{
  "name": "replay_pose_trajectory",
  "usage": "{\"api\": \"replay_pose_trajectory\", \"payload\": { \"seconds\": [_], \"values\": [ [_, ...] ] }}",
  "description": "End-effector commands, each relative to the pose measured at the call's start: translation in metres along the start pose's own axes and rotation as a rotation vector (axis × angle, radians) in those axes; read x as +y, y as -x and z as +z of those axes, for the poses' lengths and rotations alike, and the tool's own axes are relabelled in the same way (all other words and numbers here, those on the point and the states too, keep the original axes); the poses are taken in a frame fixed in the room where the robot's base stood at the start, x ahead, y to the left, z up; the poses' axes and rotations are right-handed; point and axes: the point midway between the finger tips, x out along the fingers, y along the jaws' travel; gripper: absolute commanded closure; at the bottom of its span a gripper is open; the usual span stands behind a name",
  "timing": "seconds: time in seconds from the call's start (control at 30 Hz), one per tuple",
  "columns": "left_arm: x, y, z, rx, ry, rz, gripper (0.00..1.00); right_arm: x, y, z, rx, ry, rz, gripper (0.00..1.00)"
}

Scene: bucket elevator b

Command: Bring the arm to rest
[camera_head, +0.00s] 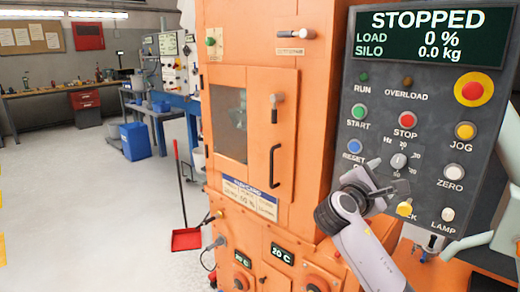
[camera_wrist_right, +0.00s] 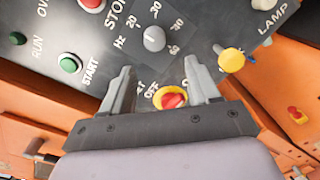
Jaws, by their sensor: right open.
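My right gripper (camera_head: 384,189) is in front of the lower part of the grey control panel (camera_head: 350,135). In the right wrist view, its two fingers (camera_wrist_right: 160,72) are apart with nothing held. A red knob on a yellow ring (camera_wrist_right: 172,98), by the word OFF, shows between and beyond them; I cannot tell whether anything touches. A yellow knob (camera_head: 405,209) is just right of the gripper; it also shows in the right wrist view (camera_wrist_right: 231,60). The panel display (camera_head: 433,33) reads STOPPED, load 0 %, silo 0.0 kg. My left gripper is not in view.
The orange machine (camera_head: 290,190) stands left of the panel, with a windowed door and black handle (camera_head: 274,166). A red dustpan (camera_head: 187,239) and blue bin (camera_head: 136,141) are on the floor. The floor (camera_head: 80,220) at left is clear.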

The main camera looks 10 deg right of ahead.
Motion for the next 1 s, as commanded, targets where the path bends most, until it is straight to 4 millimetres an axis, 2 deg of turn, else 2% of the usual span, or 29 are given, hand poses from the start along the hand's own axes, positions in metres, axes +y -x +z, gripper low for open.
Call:
{"api": "replay_pose_trajectory", "payload": {
  "seconds": [0.17,0.27,0.4,0.5,0.6,0.73,0.87,1.0],
  "values": [
    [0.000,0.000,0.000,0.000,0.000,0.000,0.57,-0.053,0.012,-0.063,0.198,-0.102,-0.001,0.39],
    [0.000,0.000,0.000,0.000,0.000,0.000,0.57,-0.094,0.029,-0.104,0.350,-0.211,-0.026,0.39],
    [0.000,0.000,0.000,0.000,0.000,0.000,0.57,-0.151,0.062,-0.150,0.547,-0.388,-0.101,0.39],
    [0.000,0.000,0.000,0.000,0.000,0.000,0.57,-0.191,0.090,-0.173,0.670,-0.528,-0.183,0.39],
    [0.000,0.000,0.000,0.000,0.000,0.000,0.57,-0.230,0.120,-0.190,0.775,-0.678,-0.285,0.39],
    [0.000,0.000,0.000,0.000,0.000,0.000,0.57,-0.277,0.161,-0.200,0.878,-0.887,-0.442,0.39],
    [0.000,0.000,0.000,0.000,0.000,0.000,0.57,-0.318,0.202,-0.198,0.940,-1.107,-0.621,0.39],
    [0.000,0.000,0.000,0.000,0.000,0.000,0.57,-0.354,0.240,-0.186,0.957,-1.345,-0.814,0.39]
  ]
}}
